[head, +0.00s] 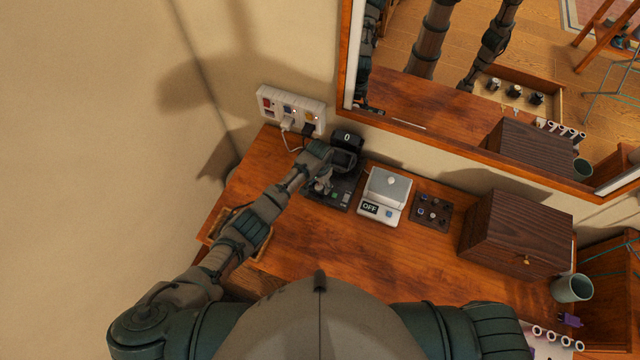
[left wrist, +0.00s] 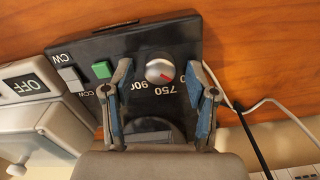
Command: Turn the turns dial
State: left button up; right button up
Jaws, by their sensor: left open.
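The turns dial (left wrist: 160,71) is a round silver knob with a red mark on a black control panel (left wrist: 130,45). The numbers 750 and 900 are printed beside it. In the head view the black machine (head: 341,194) stands on the wooden desk with a display (head: 347,137) reading 0. My left gripper (head: 320,187) is over this machine and hides the dial there. In the left wrist view its two blue-padded fingers are open, one on each side of the dial, with visible gaps. I cannot tell how far the fingertips are above the panel. My right gripper is not in view.
A green button (left wrist: 102,69) and a CW/CCW switch (left wrist: 70,75) are on the panel. A white scale (head: 384,196) marked OFF stands to the right. A power strip (head: 291,107) with cables is behind. A brown wooden box (head: 517,233) stands further right, below the mirror.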

pick_arm(q)
jog(key=shift+a, duration=0.15)
jog(key=shift+c, duration=0.6)
grip_shut()
jog(key=shift+d+r, duration=0.1)
jog(key=shift+d, duration=0.1)
